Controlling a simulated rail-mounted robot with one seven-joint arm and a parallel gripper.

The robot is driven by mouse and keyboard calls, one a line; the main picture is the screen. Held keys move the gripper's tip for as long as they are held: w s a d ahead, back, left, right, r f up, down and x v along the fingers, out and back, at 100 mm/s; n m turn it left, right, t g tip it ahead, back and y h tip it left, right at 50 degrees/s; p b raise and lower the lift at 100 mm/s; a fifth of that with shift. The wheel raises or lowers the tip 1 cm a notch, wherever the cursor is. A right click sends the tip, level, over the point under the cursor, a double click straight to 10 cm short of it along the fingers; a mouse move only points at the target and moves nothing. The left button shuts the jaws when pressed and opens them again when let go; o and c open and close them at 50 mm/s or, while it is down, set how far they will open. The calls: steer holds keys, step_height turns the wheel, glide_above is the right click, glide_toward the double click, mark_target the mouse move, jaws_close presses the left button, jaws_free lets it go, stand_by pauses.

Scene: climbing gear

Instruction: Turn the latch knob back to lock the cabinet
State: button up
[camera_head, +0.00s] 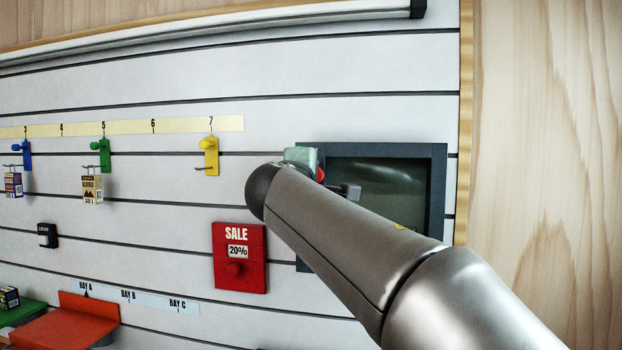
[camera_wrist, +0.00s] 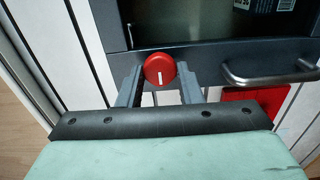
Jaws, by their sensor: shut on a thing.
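The latch knob (camera_wrist: 160,69) is a round red knob with a white line on its face, on the dark grey cabinet frame. In the wrist view the white line stands upright in the knob's lower half. My gripper (camera_wrist: 160,80) has its two grey fingers on either side of the knob and is shut on it. In the head view only a red sliver of the knob (camera_head: 320,174) shows beside my gripper's pale green body. The cabinet (camera_head: 438,185) has a dark window, and its door looks closed. My arm hides the cabinet's lower part. A metal door handle (camera_wrist: 270,76) lies right of the knob.
A red SALE 20% box (camera_head: 239,275) is on the slatted wall below left of the cabinet. A yellow hook (camera_head: 211,156) and a green hook (camera_head: 104,154) hang farther left. A red shelf (camera_head: 75,325) juts out at lower left. Labelled items show behind the window.

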steer(key=o, duration=1)
steer(key=shift+c, duration=0.2)
steer(key=s+a, duration=0.3)
steer(key=s, duration=1.4)
steer(key=shift+s, duration=0.1)
